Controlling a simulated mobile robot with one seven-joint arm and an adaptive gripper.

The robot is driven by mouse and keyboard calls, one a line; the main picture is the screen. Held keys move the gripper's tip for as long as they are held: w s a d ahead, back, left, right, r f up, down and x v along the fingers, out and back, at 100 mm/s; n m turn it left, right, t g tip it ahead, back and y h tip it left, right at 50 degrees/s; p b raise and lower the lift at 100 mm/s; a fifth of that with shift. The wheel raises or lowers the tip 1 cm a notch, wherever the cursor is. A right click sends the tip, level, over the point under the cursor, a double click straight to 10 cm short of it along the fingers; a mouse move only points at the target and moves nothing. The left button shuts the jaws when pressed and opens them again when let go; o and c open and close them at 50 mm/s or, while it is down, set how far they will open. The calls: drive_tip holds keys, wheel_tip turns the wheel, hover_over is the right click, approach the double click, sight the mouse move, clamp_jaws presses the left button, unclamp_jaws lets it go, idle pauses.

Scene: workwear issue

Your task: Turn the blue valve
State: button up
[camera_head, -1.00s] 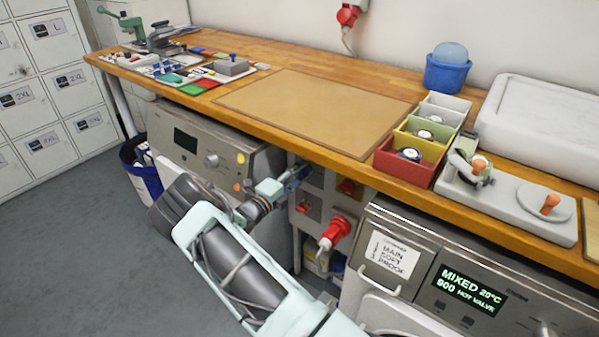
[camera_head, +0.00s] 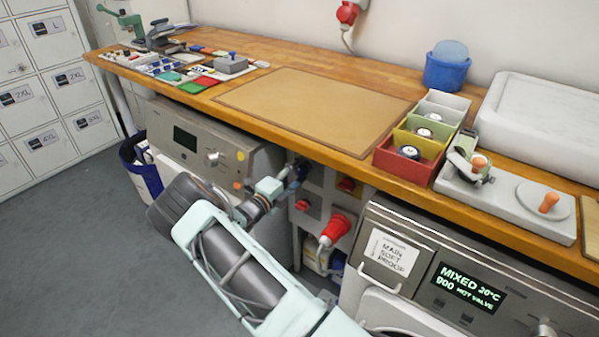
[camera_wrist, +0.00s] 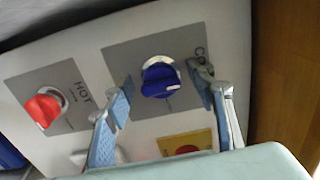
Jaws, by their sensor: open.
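My gripper (camera_wrist: 163,92) is open, with one finger on each side of the blue valve in the wrist view. Whether the pads touch it I cannot tell. In the head view my gripper (camera_head: 296,174) reaches under the bench edge to the panel, and the blue valve is hard to make out there.
A red valve (camera_wrist: 44,108) marked HOT sits left of the blue one. A red button on a yellow plate (camera_wrist: 187,143) lies below. The wooden bench (camera_head: 330,165) overhangs the panel. A red plug (camera_head: 336,228) sticks out nearby, between two machines.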

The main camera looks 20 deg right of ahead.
drive_tip(key=v, duration=1.2)
drive_tip(key=shift+a, duration=0.1)
